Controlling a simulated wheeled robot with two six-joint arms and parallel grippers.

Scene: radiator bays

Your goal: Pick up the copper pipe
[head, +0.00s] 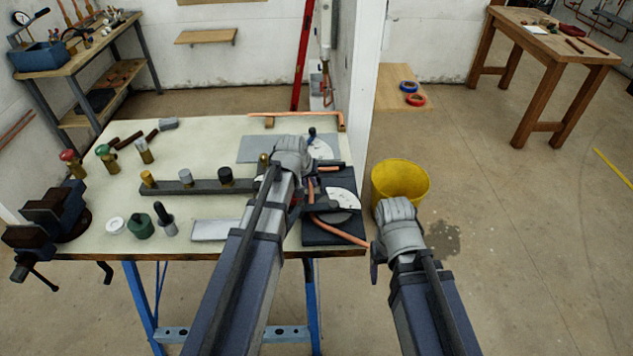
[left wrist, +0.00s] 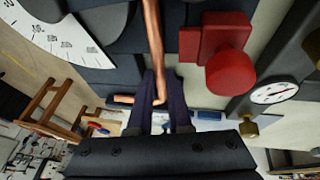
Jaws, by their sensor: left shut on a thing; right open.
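The copper pipe (head: 340,231) lies at the dark pipe bender (head: 333,240) on the table's right front, one end reaching past the table edge. In the left wrist view the copper pipe (left wrist: 154,35) runs down to a bend between my fingers. My left gripper (head: 312,192) is over the bender; it also shows in the left wrist view (left wrist: 160,92), shut on the pipe. The arm hides part of the pipe and bender. My right gripper (head: 378,258) is open and apart from the pipe, off the table's right front corner.
Another copper pipe (head: 290,114) lies along the table's back edge. A dark rail with fittings (head: 190,188) stands left of my left arm. A vise (head: 52,218) is at the left. A yellow bucket (head: 400,180) stands on the floor beside a white partition (head: 357,90).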

